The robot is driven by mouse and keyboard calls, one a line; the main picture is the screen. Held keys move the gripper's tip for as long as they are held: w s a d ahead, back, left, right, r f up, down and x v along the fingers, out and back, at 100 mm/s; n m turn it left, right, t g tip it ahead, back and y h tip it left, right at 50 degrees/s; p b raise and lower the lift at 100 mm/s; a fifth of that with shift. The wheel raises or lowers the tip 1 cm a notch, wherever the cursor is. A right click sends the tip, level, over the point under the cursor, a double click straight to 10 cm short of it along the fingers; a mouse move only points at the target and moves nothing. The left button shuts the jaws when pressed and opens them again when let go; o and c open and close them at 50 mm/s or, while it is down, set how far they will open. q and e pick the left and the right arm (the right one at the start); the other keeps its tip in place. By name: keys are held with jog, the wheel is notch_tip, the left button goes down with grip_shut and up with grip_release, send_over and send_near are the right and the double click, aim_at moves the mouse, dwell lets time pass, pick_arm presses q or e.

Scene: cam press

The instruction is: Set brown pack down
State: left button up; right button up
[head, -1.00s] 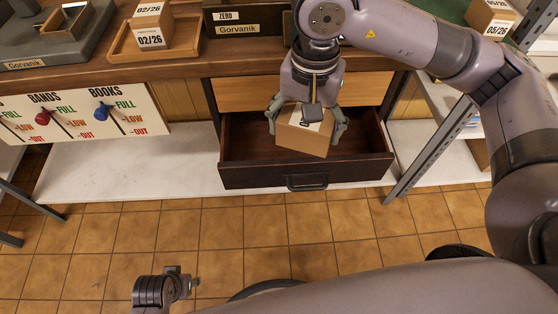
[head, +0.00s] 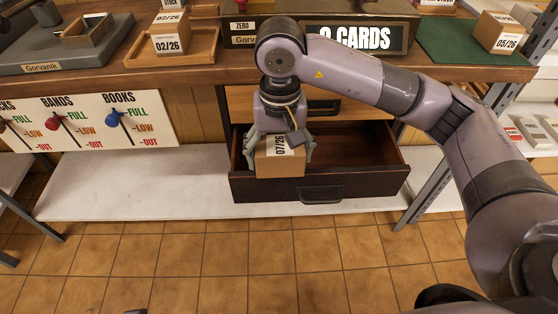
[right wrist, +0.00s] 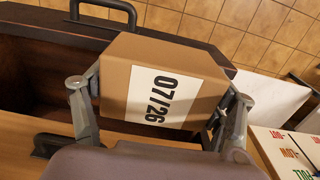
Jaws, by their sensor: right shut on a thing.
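The brown pack (head: 281,168) is a cardboard box with a white label reading 07/26. My right gripper (head: 279,152) is shut on it, one finger on each side, pointing down. The pack is over the left part of the open dark drawer (head: 320,187), close to its front wall. I cannot tell whether its underside touches the drawer floor. In the right wrist view the pack (right wrist: 118,85) sits between both fingers, with the drawer handle beyond it. My left gripper does not show clearly.
The right part of the drawer (head: 350,150) is empty. Above it are a closed light wooden drawer front (head: 240,103) and the counter. On the counter are a wooden tray with a 02/26 box (head: 168,42) and a green mat (head: 450,45) with a 05/26 box (head: 497,33).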

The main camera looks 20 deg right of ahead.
jog(key=w+d, duration=0.2)
jog(key=w, duration=0.4)
jog(key=f+b, duration=0.1)
jog(key=f, duration=0.6)
jog(key=shift+w+f, duration=0.1)
jog(key=shift+w, duration=0.1)
jog(key=shift+a+f, duration=0.1)
jog(key=shift+f, duration=0.85)
jog(key=shift+w+f+b, duration=0.2)
jog(key=shift+f+b, duration=0.3)
jog(key=shift+f, duration=0.6)
jog(key=shift+w+f, duration=0.15)
jog(key=shift+w, duration=0.1)
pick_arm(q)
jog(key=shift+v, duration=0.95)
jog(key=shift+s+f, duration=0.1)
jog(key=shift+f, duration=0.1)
pick_arm(e)
jog(key=o, duration=1.5)
jog(key=shift+f, duration=0.1)
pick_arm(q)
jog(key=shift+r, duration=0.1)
